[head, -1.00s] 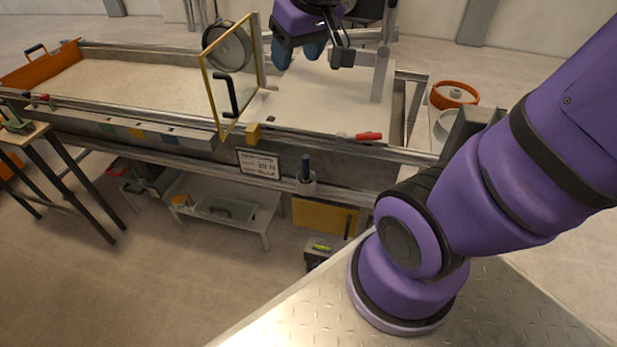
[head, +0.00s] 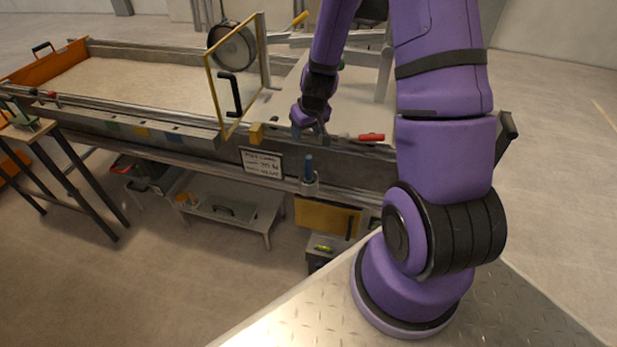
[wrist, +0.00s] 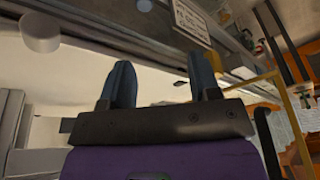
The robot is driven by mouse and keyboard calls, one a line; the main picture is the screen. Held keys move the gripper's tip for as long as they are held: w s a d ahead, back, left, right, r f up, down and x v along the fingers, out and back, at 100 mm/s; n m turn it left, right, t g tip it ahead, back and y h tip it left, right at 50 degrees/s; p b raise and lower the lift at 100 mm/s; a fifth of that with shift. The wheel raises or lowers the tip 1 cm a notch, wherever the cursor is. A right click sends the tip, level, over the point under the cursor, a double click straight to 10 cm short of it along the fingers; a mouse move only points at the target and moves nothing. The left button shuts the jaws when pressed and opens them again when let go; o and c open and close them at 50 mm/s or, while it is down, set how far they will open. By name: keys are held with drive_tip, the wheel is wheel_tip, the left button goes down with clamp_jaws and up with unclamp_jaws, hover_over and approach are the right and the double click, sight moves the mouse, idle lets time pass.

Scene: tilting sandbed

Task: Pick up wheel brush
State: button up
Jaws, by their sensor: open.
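A blue upright handle (head: 308,165), which looks like the wheel brush, stands in a grey cup holder (head: 309,187) on the front rail of the sandbed. Its lower end is hidden inside the holder. My gripper (head: 309,131) is above the front edge of the bed, a little above the handle in the picture and apart from it. In the wrist view my gripper (wrist: 160,78) shows two blue fingers spread apart with nothing between them. I cannot clearly make out the brush in that view.
A printed sign (head: 262,163) hangs left of the holder. A yellow-framed gate (head: 210,92) with a black handle stands on the bed at left. A red-handled item (head: 371,137) lies on the rim at right. A yellow panel (head: 327,218) is below the holder.

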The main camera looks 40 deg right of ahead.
hover_over(308, 163)
drive_tip(key=s, duration=0.1)
wheel_tip(308, 163, down, 6)
drive_tip(key=r, duration=0.1)
drive_tip(key=shift+s+d+x, duration=0.1)
drive_tip(key=shift+s+x, duration=0.05)
drive_tip(key=shift+x, duration=1.7)
drive_tip(key=shift+s+d+x, duration=0.15)
drive_tip(key=shift+x, duration=1.7)
drive_tip(key=shift+s+d+x, duration=0.1)
drive_tip(key=shift+s+x, duration=0.05)
drive_tip(key=shift+x, duration=1.7)
drive_tip(key=shift+f, duration=0.15)
drive_tip(key=c, duration=1)
